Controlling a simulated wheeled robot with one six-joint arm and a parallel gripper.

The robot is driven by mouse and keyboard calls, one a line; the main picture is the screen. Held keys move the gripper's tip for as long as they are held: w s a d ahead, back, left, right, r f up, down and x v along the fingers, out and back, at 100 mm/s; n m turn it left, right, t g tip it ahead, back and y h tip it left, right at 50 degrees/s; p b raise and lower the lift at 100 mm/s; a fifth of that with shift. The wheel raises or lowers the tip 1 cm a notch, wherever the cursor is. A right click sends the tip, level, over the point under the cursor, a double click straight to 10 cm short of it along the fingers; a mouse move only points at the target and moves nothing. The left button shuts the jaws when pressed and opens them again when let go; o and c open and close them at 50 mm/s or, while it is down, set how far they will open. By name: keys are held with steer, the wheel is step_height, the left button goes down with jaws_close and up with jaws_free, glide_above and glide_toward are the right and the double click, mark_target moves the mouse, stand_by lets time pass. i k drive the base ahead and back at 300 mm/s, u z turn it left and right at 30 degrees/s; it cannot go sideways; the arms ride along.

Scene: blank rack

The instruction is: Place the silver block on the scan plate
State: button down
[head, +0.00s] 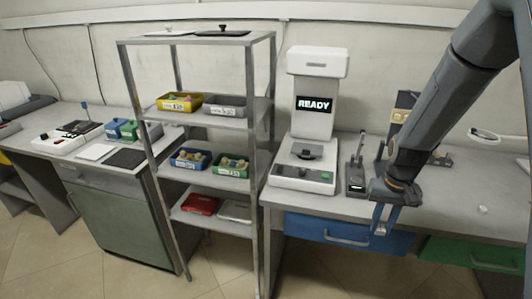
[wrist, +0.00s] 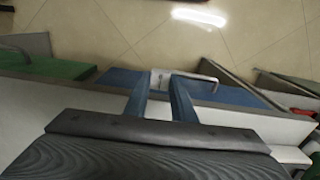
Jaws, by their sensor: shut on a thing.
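My gripper (head: 382,222) hangs at the front edge of the right bench, fingers pointing down. It is shut on a small silver block (head: 380,230), which shows pale between the fingertips in the wrist view (wrist: 160,79). The fingers partly hide the block. The scanner (head: 318,95) stands upright on the bench to the left of my gripper, with READY on its display. Its dark scan plate (head: 307,151) lies on the white base, apart from the block.
A small dark stand (head: 356,177) stands between the scanner and my arm. A metal rack (head: 213,122) with several coloured bins is left of the scanner. A blue drawer (head: 310,229) and a green drawer (head: 450,251) are under the bench. A small white item (head: 482,209) lies right.

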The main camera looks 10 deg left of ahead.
mark_target(308, 148)
steer(key=u, duration=1.4)
steer(key=k, duration=0.75)
steer(key=z, duration=0.65)
steer(key=i, duration=0.45)
steer(key=z, duration=0.05)
